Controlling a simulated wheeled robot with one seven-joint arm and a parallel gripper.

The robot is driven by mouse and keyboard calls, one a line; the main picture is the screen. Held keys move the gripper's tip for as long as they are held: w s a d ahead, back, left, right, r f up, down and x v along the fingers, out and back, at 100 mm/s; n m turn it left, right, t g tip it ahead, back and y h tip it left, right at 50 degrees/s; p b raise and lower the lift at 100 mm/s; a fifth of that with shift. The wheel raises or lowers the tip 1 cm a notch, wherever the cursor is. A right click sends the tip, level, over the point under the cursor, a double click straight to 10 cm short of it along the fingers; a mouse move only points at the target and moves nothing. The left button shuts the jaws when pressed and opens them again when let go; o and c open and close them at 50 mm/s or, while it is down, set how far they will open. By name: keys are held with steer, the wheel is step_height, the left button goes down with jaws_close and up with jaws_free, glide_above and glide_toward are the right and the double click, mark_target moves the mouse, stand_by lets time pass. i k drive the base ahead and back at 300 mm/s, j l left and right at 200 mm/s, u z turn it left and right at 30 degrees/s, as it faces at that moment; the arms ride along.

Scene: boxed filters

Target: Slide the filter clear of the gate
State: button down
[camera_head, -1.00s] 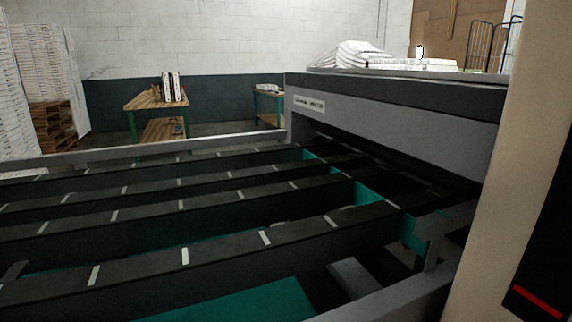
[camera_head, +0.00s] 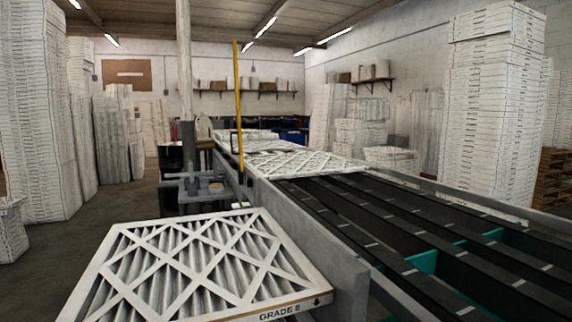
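A large pleated filter (camera_head: 195,265) with a white lattice frame lies flat in the left foreground, beside the near end of the conveyor's side rail. Its front edge reads "GRADE 8" with a black arrow. Another white lattice filter (camera_head: 305,165) lies on the far part of the conveyor, with more white filters behind it. A thin yellow upright bar (camera_head: 238,105) stands at the conveyor's left side; I cannot tell whether it is the gate. My gripper is not in view.
The conveyor's dark slats (camera_head: 400,225) are bare at the near right. A grey side rail (camera_head: 310,235) separates them from the near filter. A grey mechanism (camera_head: 200,188) stands behind that filter. Tall stacks of boxed filters (camera_head: 492,110) rise at right and left. Floor at left is open.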

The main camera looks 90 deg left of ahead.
mark_target(281, 166)
steer(key=u, duration=2.4)
steer(key=k, duration=0.3)
steer(key=k+u, duration=0.1)
steer(key=u, duration=0.25)
steer(key=k+u, duration=0.15)
steer(key=u, duration=0.2)
steer(key=k+j+u, duration=0.1)
steer(key=u, duration=0.25)
steer(key=i+u, duration=0.3)
steer(key=i, duration=0.3)
steer(key=i+l+u, duration=0.25)
steer(key=i, duration=0.35)
steer(key=i+l, duration=0.15)
steer(key=i, duration=0.8)
steer(key=i+l, duration=0.15)
steer(key=i, duration=1.35)
steer(key=i+j+z, duration=0.15)
steer(key=i, duration=0.95)
steer(key=i+z, duration=0.1)
steer(key=z, duration=1.95)
